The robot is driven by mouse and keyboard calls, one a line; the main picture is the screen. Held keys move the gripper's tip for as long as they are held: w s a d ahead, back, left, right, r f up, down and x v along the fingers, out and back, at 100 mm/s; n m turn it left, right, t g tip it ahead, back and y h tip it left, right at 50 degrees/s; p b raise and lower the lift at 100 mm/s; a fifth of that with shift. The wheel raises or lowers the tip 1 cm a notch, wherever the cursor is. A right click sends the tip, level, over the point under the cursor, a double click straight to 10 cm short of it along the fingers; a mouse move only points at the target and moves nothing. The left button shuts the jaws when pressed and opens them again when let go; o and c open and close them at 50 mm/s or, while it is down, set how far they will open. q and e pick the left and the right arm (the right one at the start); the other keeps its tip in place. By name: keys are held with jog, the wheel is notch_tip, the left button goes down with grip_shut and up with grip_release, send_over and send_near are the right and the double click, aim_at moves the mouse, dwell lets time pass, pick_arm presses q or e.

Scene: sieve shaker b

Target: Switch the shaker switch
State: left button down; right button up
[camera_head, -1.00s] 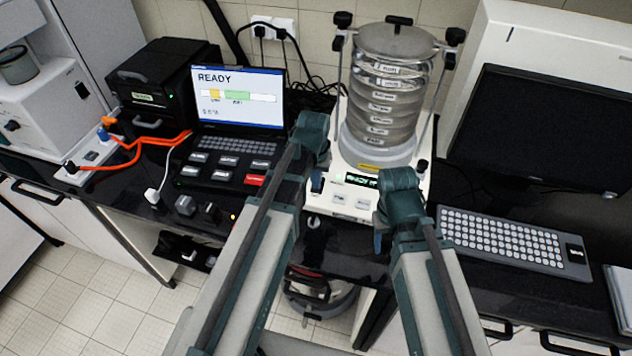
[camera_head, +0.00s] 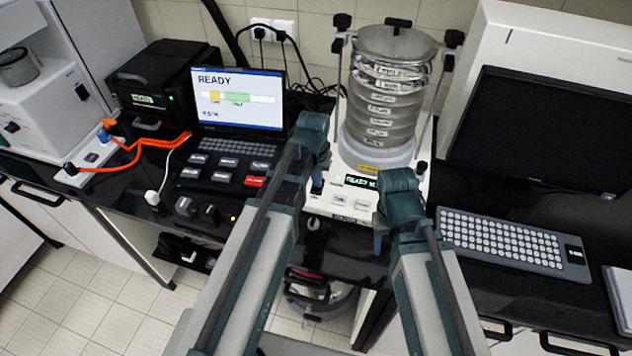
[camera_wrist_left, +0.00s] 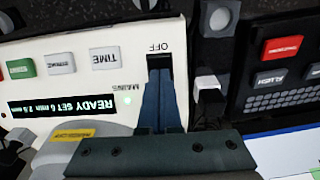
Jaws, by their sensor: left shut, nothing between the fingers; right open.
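The sieve shaker (camera_head: 345,203) is a white base with a stack of round metal sieves (camera_head: 380,110). In the left wrist view, the dark mains switch (camera_wrist_left: 160,62) sits in a slot between the labels OFF and MAINS. A green lamp (camera_wrist_left: 127,100) beside MAINS is lit, and the shaker display (camera_wrist_left: 62,108) reads READY. My left gripper (camera_wrist_left: 160,105) is shut and empty, its blue fingertips at the switch slot and partly covering it; exact contact is unclear. My left gripper also shows in the head view (camera_head: 317,186). My right gripper (camera_head: 379,240) is open at the base's front right.
A laptop (camera_head: 238,105) showing READY stands left of the shaker, with a black box (camera_head: 165,85) behind it. A keyboard (camera_head: 510,240) and a dark monitor (camera_head: 550,130) are at the right. A power strip (camera_head: 90,160) with orange cables lies at the left.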

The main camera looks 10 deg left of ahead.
aim_at(316, 190)
pick_arm(q)
jog(key=shift+w+r, duration=0.1)
jog(key=shift+w, duration=0.1)
notch_tip(316, 190, up, 14)
jog(key=s+p, duration=0.1)
jog(key=p, duration=1.3)
jog(key=shift+s, duration=0.2)
